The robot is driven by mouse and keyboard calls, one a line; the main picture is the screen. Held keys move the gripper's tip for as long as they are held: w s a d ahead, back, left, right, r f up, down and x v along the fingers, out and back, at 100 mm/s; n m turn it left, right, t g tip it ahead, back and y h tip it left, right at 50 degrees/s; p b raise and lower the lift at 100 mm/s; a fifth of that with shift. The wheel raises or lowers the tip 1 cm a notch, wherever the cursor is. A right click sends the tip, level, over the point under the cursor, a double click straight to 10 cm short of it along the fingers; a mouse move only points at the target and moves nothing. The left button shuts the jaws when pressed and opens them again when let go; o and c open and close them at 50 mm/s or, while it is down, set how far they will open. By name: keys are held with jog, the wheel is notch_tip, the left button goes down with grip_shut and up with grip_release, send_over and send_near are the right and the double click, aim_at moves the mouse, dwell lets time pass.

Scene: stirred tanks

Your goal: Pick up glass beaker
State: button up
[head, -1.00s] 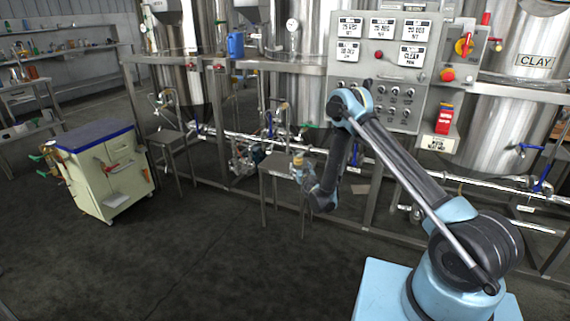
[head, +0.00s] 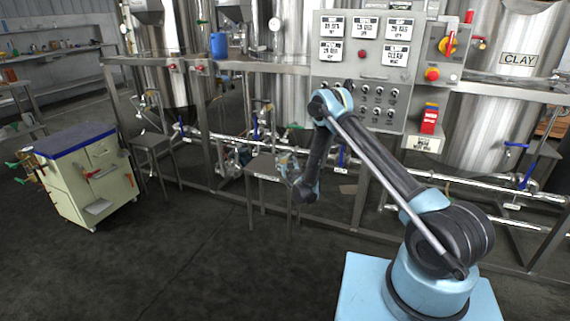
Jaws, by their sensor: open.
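My gripper (head: 284,159) is at the end of my arm, by the right side of the top of a small grey metal stool (head: 261,168) in the middle of the head view. It is small and far off in the picture, but it is open. I cannot make out a glass beaker for certain; it may be hidden by my gripper or too small and clear to tell from the pipes behind. I cannot tell whether my gripper touches anything.
Steel tanks, rails and pipes stand behind the stool, with a grey control panel (head: 366,70) above. A cream cabinet with a blue top (head: 75,138) and a second stool (head: 152,140) stand at left. The dark floor in front is clear.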

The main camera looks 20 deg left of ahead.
jog(key=shift+w+d, duration=0.1)
jog(key=shift+s+a, duration=0.3)
jog(key=shift+a, duration=0.1)
jog(key=c, duration=1.1)
